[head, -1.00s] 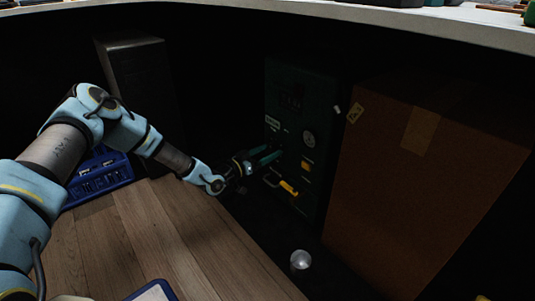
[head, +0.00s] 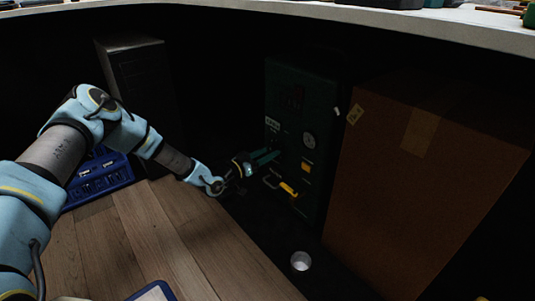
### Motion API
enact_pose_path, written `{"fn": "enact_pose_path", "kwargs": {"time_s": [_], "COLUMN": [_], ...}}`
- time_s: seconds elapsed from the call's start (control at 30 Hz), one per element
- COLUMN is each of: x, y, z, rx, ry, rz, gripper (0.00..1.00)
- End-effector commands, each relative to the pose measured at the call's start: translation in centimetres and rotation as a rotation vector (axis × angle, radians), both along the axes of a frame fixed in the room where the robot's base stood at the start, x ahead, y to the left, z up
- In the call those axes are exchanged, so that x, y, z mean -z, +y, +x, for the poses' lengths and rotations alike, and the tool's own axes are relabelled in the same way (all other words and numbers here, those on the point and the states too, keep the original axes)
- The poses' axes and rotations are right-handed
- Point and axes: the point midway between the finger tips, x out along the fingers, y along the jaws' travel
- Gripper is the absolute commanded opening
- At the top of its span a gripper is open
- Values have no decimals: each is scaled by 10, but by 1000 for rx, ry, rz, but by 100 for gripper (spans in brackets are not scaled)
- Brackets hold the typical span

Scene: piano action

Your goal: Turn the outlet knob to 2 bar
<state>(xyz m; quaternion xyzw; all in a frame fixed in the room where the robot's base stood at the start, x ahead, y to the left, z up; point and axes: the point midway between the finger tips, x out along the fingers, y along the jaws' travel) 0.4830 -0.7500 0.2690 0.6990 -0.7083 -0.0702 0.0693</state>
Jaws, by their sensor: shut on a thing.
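The dark green machine (head: 305,95) stands at the back, with a round gauge (head: 309,140) and a yellow handle (head: 288,189) on its front. My gripper (head: 272,156) reaches in from the left, its fingers against or very near the machine's front, left of and a little below the gauge. The fingers are shut on a small part there, likely the knob, which they hide. I cannot read the gauge or any knob marking at this size and in this dim light.
A large brown box (head: 420,180) stands close to the machine's right side. A dark cabinet (head: 135,85) and a blue tray (head: 100,180) are at the left. A small round light-coloured thing (head: 300,260) lies in front of the machine. The wooden surface (head: 170,240) is mostly clear.

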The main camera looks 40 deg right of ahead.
Motion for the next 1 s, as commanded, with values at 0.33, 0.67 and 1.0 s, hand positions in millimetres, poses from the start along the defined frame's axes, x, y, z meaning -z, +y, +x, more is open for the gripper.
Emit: {"fn": "enact_pose_path", "kwargs": {"time_s": [0.33,0.67,1.0], "x": [1,0,1], "y": [0,0,0], "z": [0,1,1], "rx": [0,-1,0], "ry": [110,377,632], "rz": [8,21,37], "gripper": [0,0,0]}}
